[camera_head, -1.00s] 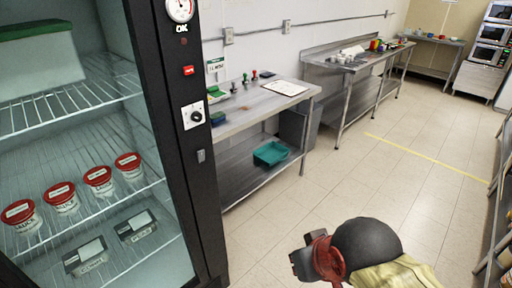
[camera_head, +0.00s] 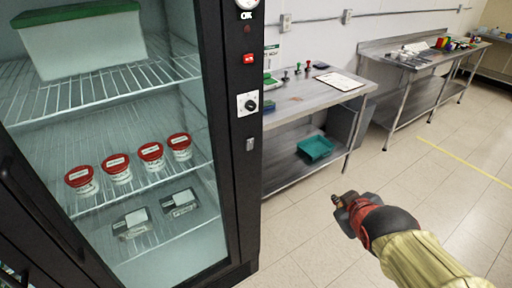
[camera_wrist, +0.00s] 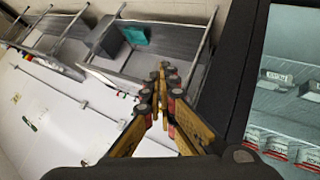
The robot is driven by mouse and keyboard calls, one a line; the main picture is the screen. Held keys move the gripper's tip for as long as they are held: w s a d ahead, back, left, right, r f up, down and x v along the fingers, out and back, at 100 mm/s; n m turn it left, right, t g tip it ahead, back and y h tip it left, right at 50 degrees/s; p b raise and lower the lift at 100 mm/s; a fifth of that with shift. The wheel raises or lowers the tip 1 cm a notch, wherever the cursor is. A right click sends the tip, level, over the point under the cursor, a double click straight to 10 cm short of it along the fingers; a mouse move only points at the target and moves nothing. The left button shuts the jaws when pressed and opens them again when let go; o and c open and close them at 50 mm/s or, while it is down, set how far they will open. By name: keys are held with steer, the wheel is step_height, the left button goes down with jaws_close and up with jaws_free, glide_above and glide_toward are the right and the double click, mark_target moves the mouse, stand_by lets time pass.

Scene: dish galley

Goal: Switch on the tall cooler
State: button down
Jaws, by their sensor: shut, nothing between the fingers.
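The tall cooler (camera_head: 215,180) stands at the left in the head view, with a black frame and a glass front. Its right-hand post carries a round gauge (camera_head: 247,4) cut by the top edge, a small "OK" label, a red switch (camera_head: 249,58), a black dial on a white plate (camera_head: 249,104) and a small grey fitting (camera_head: 250,144). My gripper (camera_head: 338,200) is shut and empty, right of the cooler and apart from it. In the wrist view, the fingers (camera_wrist: 163,78) meet at the tips, and the cooler's glass side (camera_wrist: 285,85) shows at the right.
A steel table (camera_head: 305,95) with stamps, a clipboard and a teal bin (camera_head: 316,148) on its lower shelf stands right of the cooler. Another steel table (camera_head: 405,62) stands farther back. Open tiled floor (camera_head: 320,240) lies around my gripper. Tubs sit inside the cooler.

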mark_target(250, 143)
steer(key=w+a+n+t+y+p, duration=0.25)
steer(key=w+a+n+t, duration=0.2)
steer(key=w+n, duration=0.6)
steer(key=a+f+n+t+y, duration=0.2)
steer(key=a+n+y, duration=0.6)
steer(key=a+y, duration=0.1)
steer(key=shift+a+f+p, duration=0.2)
steer(key=shift+a+p, duration=0.1)
steer(key=shift+a, duration=0.2)
steer(key=shift+w+n, duration=0.2)
steer(key=shift+n, duration=0.05)
steer(key=b+x, duration=0.3)
steer(key=x, duration=1)
steer(key=shift+w+a, duration=0.25)
steer(key=shift+a, duration=0.05)
steer(key=shift+r, duration=0.1)
steer(key=shift+r, duration=0.1)
